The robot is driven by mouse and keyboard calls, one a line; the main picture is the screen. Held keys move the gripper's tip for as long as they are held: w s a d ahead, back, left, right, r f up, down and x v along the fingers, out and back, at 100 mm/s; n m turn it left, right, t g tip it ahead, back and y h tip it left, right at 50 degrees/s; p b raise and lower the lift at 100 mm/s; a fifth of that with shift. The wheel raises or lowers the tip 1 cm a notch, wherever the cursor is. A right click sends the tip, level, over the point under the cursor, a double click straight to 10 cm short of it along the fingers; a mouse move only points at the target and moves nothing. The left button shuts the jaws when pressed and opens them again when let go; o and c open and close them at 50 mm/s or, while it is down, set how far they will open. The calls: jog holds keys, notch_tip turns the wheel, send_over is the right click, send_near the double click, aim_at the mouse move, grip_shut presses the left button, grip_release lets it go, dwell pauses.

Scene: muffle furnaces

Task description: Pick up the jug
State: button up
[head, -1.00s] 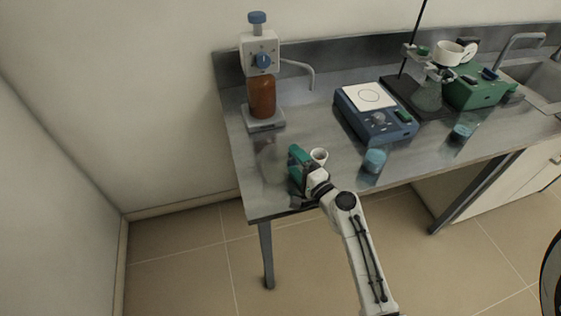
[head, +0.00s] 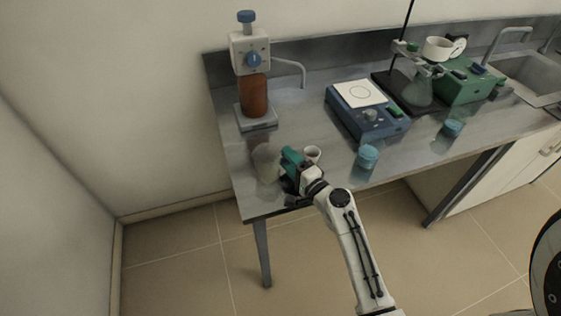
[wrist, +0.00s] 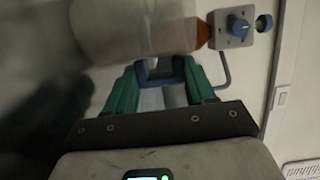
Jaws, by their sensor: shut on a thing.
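The jug (head: 266,163) is a pale, see-through vessel near the left front of the bench, just left of my gripper (head: 290,166). In the wrist view a cloudy, whitish cylinder (wrist: 135,32), which looks like the jug, fills the top just beyond the fingers. My gripper's green fingers (wrist: 158,85) are shut on a narrow part of it, seemingly its handle. The grip itself is partly hidden in the head view. I cannot tell whether the jug's base touches the bench.
A dispenser bottle (head: 254,95) stands behind the jug. A blue hotplate (head: 367,118), blue-lidded jars (head: 367,157) and a green device (head: 470,83) are farther right. The bench's front edge is close.

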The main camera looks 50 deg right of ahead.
jog(key=shift+r, duration=0.2)
jog(key=s+a+r, duration=0.2)
jog(key=s+r, duration=0.4)
jog(key=s+a+r, duration=0.2)
jog(key=s+r, duration=0.4)
jog(key=s, duration=0.1)
jog(key=shift+a+r, duration=0.3)
jog(key=shift+a, duration=0.05)
jog(key=shift+s, duration=0.1)
